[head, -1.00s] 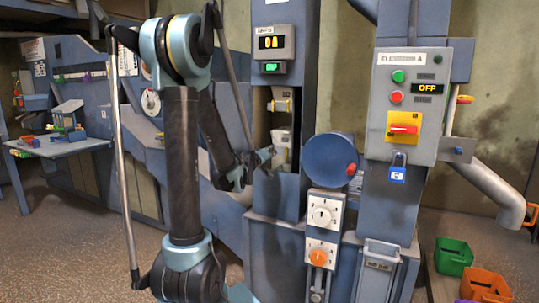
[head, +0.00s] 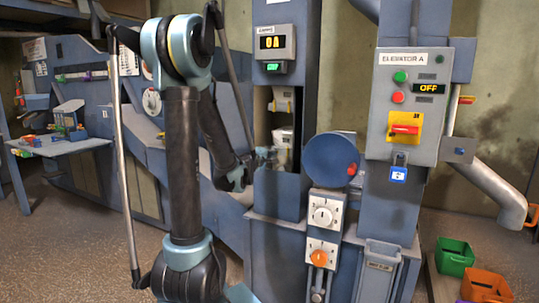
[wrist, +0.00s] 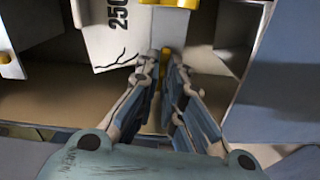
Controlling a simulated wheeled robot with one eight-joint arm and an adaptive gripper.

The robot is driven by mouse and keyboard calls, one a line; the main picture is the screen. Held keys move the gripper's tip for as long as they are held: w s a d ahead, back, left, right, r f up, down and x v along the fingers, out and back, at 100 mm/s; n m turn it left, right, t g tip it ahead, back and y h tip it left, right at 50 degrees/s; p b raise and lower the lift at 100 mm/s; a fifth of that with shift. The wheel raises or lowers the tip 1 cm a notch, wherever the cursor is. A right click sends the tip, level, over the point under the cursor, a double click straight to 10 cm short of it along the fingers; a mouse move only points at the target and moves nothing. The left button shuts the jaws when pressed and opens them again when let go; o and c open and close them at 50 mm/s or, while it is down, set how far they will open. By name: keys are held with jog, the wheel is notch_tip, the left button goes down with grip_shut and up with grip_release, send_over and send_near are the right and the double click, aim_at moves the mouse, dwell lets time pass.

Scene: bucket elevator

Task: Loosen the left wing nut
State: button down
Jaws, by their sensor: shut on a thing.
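My gripper (wrist: 165,68) reaches into the opening of the blue elevator casing; in the head view my gripper (head: 266,157) is small and dark at that opening. In the wrist view its two fingers close in on a narrow yellow piece (wrist: 164,60), which looks like a wing nut seen edge-on. The fingers hide most of it, and I cannot tell from its shape whether it is the left one. Behind it is a white bucket (wrist: 112,40) marked "250", with a dark crack line. The bucket also shows in the head view (head: 284,137).
Another yellow part (wrist: 5,56) lies at the left edge of the wrist view. Blue casing (wrist: 278,75) bounds the opening on the right. The control box (head: 405,105) reads OFF and carries a blue padlock (head: 398,174). A round blue cover (head: 331,160) stands right of the opening.

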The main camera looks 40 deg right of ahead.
jog(key=shift+n, duration=0.6)
jog(key=c, duration=1.7)
grip_release()
jog(key=shift+a, duration=0.1)
jog(key=v, duration=1.1)
jog(key=shift+s+a, duration=0.15)
jog(key=shift+a, duration=0.2)
